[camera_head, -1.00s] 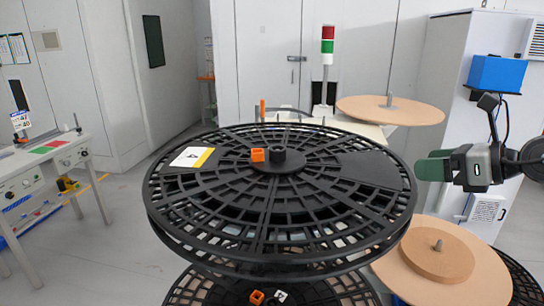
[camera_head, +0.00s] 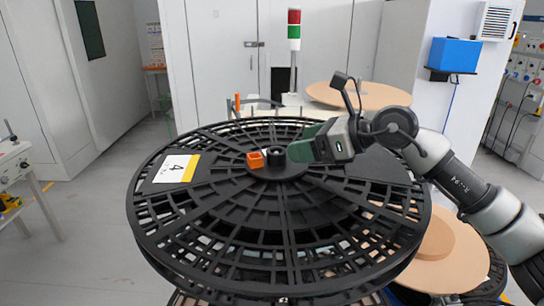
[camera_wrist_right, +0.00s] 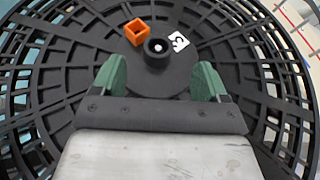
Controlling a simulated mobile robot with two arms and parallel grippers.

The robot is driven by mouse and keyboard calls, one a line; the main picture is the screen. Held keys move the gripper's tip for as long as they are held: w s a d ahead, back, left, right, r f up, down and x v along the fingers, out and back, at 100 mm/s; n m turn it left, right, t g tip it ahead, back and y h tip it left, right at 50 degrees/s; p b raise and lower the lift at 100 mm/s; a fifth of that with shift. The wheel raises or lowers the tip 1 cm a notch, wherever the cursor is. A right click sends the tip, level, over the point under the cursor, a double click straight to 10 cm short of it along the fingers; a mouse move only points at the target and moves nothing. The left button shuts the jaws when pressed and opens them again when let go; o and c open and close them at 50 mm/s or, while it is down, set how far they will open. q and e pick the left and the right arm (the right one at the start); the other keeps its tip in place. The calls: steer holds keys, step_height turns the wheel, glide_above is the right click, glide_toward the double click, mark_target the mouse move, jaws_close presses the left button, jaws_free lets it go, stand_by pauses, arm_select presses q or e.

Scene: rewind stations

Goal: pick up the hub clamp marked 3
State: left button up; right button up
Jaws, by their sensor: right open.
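The black round hub clamp (camera_head: 275,156) stands at the centre of the large black reel (camera_head: 215,215). An orange open block (camera_head: 255,160) is beside it. In the wrist view the clamp (camera_wrist_right: 157,52) shows a pale centre, with a small white tag (camera_wrist_right: 178,41) on its right; the mark looks like a 3 but is hard to read. My right gripper (camera_head: 303,150) comes in from the right, just beside the clamp. Its green fingers (camera_wrist_right: 158,78) are open and empty, with the clamp ahead of the gap between them. My left gripper is not in view.
A white card marked 4 (camera_head: 176,168) lies on the reel's left side. Brown discs stand behind (camera_head: 365,96) and at lower right (camera_head: 440,258). A red-green signal light (camera_head: 294,30) rises behind the reel.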

mark_target(269, 149)
steer(key=p+x, duration=0.2)
steer(key=x, duration=0.3)
steer(key=shift+a, duration=0.2)
steer(key=shift+w+a+f, duration=0.1)
steer(key=shift+a+f, duration=0.1)
steer(key=shift+f, duration=0.05)
steer(key=c, duration=1.1)
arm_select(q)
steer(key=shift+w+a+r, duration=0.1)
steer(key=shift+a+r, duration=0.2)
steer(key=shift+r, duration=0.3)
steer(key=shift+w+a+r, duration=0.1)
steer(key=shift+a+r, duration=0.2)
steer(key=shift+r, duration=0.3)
arm_select(e)
steer(key=shift+r, duration=0.1)
steer(key=shift+c, duration=0.5)
